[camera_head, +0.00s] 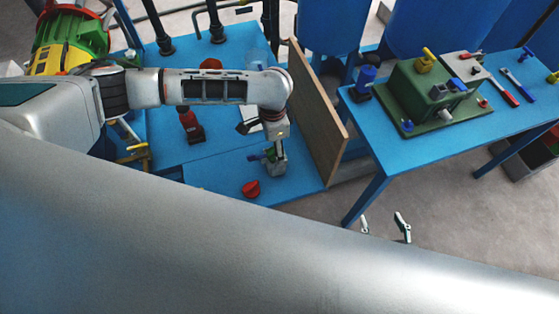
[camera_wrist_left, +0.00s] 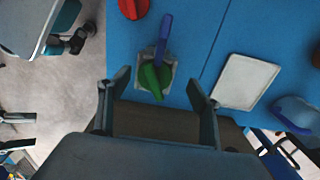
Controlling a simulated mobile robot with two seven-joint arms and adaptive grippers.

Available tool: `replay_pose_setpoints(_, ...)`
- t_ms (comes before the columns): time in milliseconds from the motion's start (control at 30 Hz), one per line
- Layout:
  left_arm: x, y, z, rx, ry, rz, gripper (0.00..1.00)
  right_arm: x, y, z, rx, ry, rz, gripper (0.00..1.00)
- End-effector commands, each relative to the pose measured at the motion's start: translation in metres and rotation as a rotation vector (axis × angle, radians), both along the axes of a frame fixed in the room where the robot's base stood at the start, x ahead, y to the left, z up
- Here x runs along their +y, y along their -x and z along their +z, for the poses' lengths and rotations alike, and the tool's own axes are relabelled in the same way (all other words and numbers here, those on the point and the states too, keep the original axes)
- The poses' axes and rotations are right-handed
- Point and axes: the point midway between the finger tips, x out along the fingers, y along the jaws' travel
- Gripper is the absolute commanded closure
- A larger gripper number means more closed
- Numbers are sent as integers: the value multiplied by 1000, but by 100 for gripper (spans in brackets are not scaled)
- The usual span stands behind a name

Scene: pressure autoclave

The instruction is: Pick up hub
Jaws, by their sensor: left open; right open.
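My left gripper (camera_head: 275,158) is over the front right of the blue table, pointing down. In the left wrist view its two fingers (camera_wrist_left: 158,92) are apart with nothing held. Just ahead of and between the fingertips is a small fitting (camera_wrist_left: 153,76) with a green round part and a blue lever on a grey square base. It may be the hub, but I cannot tell for certain. In the head view the gripper mostly hides it. Two fingertips of my right gripper (camera_head: 384,226) show apart over the floor, the rest hidden behind my large silver arm.
A wooden board (camera_head: 318,110) stands upright close right of my left gripper. A red knob (camera_head: 251,188) and a pale plate (camera_wrist_left: 247,80) lie on the blue table (camera_head: 215,170). A second blue table (camera_head: 450,140) holds a green box (camera_head: 425,92) and tools.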

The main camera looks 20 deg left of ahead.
Motion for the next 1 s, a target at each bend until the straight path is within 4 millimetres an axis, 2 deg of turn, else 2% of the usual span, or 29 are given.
replay_pose_setpoints(100,-1,2,-15,3,1,1,37,0,1,-5,3,0,0,41)
replay_pose_setpoints(367,-3,5,-36,3,-1,-1,37,1,2,-11,7,1,2,41)
replay_pose_setpoints(600,-5,8,-69,3,-1,0,37,1,2,-19,7,0,1,41)
replay_pose_setpoints(867,-5,7,-72,1,1,0,37,1,1,-16,3,-1,1,41)
replay_pose_setpoints(1000,-5,7,-72,1,1,0,71,1,0,-14,0,-2,0,41)
